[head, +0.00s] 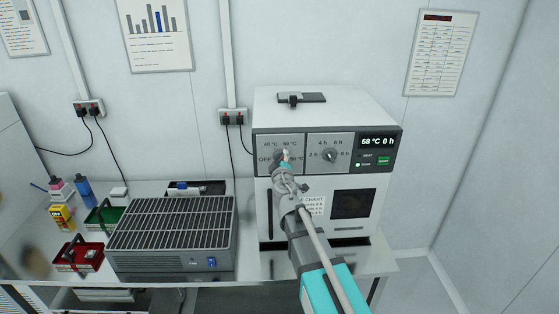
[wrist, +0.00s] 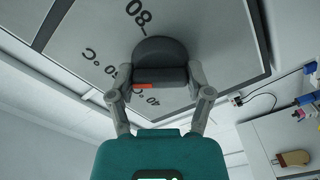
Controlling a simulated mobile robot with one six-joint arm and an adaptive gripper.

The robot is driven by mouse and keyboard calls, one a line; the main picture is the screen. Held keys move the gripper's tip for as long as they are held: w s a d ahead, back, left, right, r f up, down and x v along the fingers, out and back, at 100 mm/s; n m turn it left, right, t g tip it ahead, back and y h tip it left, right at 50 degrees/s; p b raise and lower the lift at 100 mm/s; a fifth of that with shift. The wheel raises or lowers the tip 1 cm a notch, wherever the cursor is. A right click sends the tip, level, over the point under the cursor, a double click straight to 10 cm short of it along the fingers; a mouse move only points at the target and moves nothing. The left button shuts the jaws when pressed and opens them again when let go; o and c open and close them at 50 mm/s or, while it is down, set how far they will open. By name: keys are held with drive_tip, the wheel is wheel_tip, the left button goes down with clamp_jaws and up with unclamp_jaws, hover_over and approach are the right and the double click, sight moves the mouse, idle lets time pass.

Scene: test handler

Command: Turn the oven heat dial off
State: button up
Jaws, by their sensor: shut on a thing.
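The oven (head: 325,108) is a white box with a grey control panel on the bench. Its heat dial (wrist: 160,52) is dark grey and round with a raised grip bar and a red mark on it. In the head view the dial, at the panel's left, is mostly hidden by my gripper (head: 284,160). OFF shows left of it, with temperature marks around it. In the wrist view the two fingers of my gripper (wrist: 160,80) are shut on the bar from either side. The red mark lies near the left finger. The display (head: 378,142) reads 58 °C 0 h.
A second dial (head: 330,156) with hour marks sits to the right. A grey grated unit (head: 170,232) stands left of the oven. Red (head: 78,256) and green (head: 103,218) trays and small bottles are farther left. A dark latch-like part (head: 300,98) is on the oven top.

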drive_tip(key=shift+a, duration=0.15)
drive_tip(key=shift+c, duration=1.4)
